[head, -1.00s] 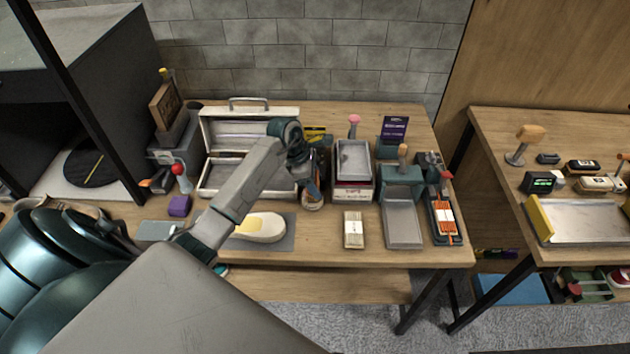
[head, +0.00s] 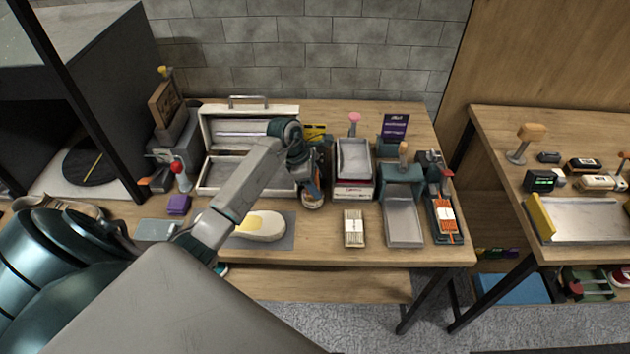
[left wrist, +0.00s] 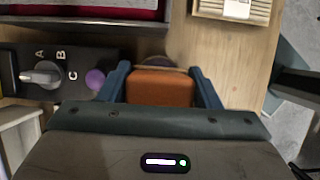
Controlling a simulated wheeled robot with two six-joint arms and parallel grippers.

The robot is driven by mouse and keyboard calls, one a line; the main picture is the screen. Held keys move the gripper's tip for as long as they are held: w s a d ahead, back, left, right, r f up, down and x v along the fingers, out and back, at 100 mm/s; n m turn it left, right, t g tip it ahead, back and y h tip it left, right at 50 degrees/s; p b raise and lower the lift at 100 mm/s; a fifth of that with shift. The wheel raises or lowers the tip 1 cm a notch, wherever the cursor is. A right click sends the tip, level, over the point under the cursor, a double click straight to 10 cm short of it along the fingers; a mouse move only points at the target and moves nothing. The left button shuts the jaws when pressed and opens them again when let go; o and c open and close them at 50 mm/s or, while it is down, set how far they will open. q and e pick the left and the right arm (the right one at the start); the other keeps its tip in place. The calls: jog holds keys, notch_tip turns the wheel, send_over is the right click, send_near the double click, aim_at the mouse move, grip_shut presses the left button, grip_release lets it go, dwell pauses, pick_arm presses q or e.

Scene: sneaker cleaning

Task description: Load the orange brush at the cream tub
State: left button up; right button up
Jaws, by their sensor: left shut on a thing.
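My left gripper (head: 312,184) reaches over the middle of the table, just left of the grey tray on its red-edged box. In the left wrist view its fingers (left wrist: 162,88) are shut on the sides of the orange brush (left wrist: 160,87), which shows as an orange-brown block. A round, dull brown rim (left wrist: 166,62) shows just beyond the brush and is mostly hidden by it; it may be the cream tub. In the head view a round jar-like thing (head: 312,201) sits under the gripper. I cannot tell whether the brush touches it. My right gripper is out of view.
A dial box marked A, B, C (left wrist: 45,75) stands close beside the gripper. A grey tray (head: 353,158), a banded bundle (head: 354,228) and an open case (head: 212,178) are near. A cream shoe-like piece (head: 262,227) lies on a grey mat (head: 287,236).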

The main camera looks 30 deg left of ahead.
pick_arm(q)
jog(key=shift+s+f+b, duration=0.1)
jog(key=shift+b, duration=0.3)
dwell(1.3)
notch_tip(320, 180, up, 2)
jog(key=shift+r+p, duration=0.1)
jog(key=shift+p, duration=0.4)
jog(key=shift+r+p, duration=0.95)
jog(key=shift+r, duration=1.55)
jog(key=shift+f, duration=0.1)
